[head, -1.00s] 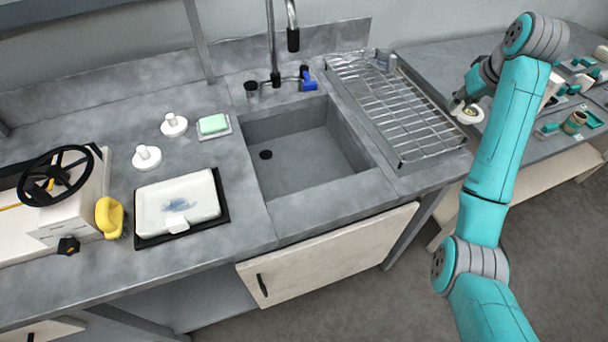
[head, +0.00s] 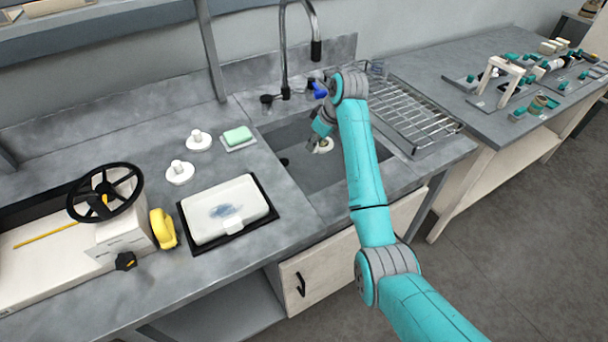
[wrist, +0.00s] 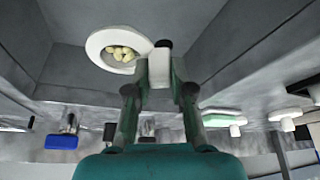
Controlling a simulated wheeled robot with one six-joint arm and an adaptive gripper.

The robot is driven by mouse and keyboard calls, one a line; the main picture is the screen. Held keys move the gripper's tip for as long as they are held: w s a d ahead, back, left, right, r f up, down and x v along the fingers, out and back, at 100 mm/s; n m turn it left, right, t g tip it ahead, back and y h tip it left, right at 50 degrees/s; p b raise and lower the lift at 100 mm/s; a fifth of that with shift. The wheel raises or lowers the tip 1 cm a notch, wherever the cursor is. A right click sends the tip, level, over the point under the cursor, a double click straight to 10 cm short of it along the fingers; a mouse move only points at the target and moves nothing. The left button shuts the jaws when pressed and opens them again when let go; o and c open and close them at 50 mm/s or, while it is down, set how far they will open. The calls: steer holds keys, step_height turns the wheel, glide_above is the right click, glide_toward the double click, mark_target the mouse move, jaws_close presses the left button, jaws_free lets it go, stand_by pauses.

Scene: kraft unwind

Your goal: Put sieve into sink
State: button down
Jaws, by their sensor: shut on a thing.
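The sieve (wrist: 96,42) shows in the wrist view as a white round rim with several pale yellowish lumps inside it. It is small and partly hidden in the head view (head: 325,147). My gripper (wrist: 160,78) is shut on the sieve's handle. In the head view my gripper (head: 318,136) hangs over the grey sink (head: 305,172), within its opening, and my arm covers the sink's right part. I cannot tell whether the sieve touches the sink floor.
A wire drying rack (head: 415,117) lies to the right. Soap on a dish (head: 237,136) and a white container on a black tray (head: 226,209) are on the left counter.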

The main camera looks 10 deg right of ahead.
mark_target(316, 152)
steer(key=f, duration=0.5)
steer(key=shift+a+f, duration=0.2)
steer(key=shift+f, duration=0.05)
steer(key=shift+d+f, duration=0.1)
steer(key=shift+f, duration=2.1)
steer(key=c, duration=1)
jaws_free()
steer(key=shift+f, duration=0.1)
steer(key=v, duration=1.2)
